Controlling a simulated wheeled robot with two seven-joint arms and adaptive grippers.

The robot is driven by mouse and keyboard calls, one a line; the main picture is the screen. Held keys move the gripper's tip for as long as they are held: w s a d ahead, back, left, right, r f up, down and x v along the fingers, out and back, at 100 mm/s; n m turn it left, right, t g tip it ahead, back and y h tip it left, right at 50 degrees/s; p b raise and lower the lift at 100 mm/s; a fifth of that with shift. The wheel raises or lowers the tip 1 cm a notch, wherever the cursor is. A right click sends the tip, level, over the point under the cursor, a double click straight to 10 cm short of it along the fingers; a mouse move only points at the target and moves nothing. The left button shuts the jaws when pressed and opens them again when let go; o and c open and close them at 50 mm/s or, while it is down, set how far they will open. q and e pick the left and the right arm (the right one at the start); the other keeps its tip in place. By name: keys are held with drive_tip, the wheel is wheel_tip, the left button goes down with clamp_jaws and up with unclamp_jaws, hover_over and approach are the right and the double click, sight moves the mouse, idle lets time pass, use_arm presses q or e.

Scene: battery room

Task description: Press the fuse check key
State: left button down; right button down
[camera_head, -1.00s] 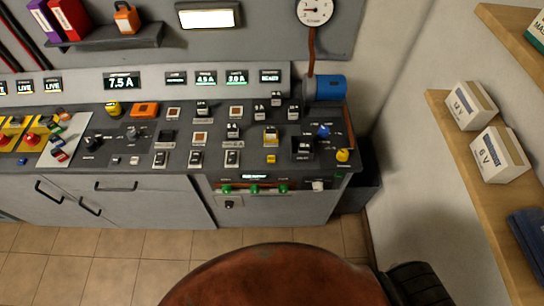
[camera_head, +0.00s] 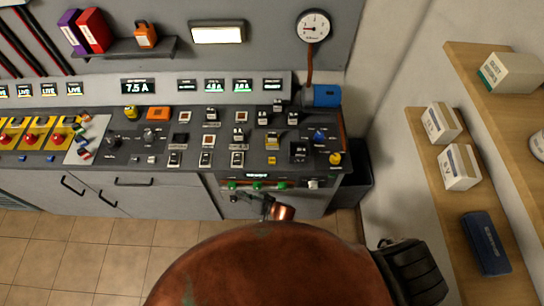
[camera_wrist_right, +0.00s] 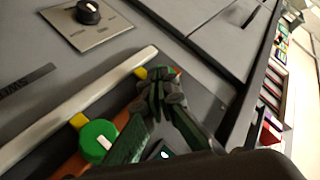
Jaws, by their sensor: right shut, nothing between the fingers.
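My right gripper (camera_head: 268,207) is in front of the cabinet below the console's front edge, shut and empty. In the right wrist view its dark fingers (camera_wrist_right: 165,88) are together near a pale rail (camera_wrist_right: 85,105) and a green knob (camera_wrist_right: 98,140). No readable label tells me which control is the fuse check key. The front strip holds a small lit display (camera_head: 257,175), green knobs (camera_head: 257,186) and a white key-like part (camera_head: 313,183). My left gripper is not in view.
The sloping console (camera_head: 130,172) carries many switches, with a yellow knob (camera_head: 335,158) and a blue cylinder (camera_head: 322,96) at its right end. Wooden shelves (camera_head: 420,118) with boxes line the right wall. The tiled floor (camera_head: 110,255) is clear at lower left.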

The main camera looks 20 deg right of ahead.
drive_tip(key=w+a+r+y+p, duration=0.2)
drive_tip(key=a+r, duration=0.2)
drive_tip(key=r, duration=0.4)
drive_tip(key=w+a+r+y+p, duration=0.15)
drive_tip(key=a+r, duration=0.25)
drive_tip(key=r, duration=0.4)
drive_tip(key=w+d+r, duration=0.1)
drive_tip(key=w+d+r+m+h, duration=0.1)
drive_tip(key=d, duration=0.1)
drive_tip(key=w+d+r+m+t+h, duration=0.1)
drive_tip(key=w+d, duration=0.1)
drive_tip(key=shift+w+d+r, duration=0.1)
drive_tip(key=shift+d+r, duration=0.05)
drive_tip(key=shift+r, duration=0.05)
drive_tip(key=d+r+h, duration=0.1)
drive_tip(key=d, duration=0.1)
drive_tip(key=w+d+r+m+h, duration=0.1)
drive_tip(key=d, duration=0.2)
drive_tip(key=w+d+r+m+h, duration=0.1)
drive_tip(key=d, duration=0.1)
drive_tip(key=shift+d+r, duration=0.2)
drive_tip(key=shift+d, duration=0.2)
drive_tip(key=s+d+r+m+g+h, duration=0.1)
drive_tip(key=s+d+r+h, duration=0.3)
drive_tip(key=d, duration=0.8)
wheel_tip(320, 180, up, 2)
drive_tip(key=shift+s+r+m+g+p, duration=0.1)
drive_tip(key=shift+s+m+g+p, duration=0.2)
drive_tip(key=shift+s+g, duration=0.5)
drive_tip(key=shift+s, duration=0.15)
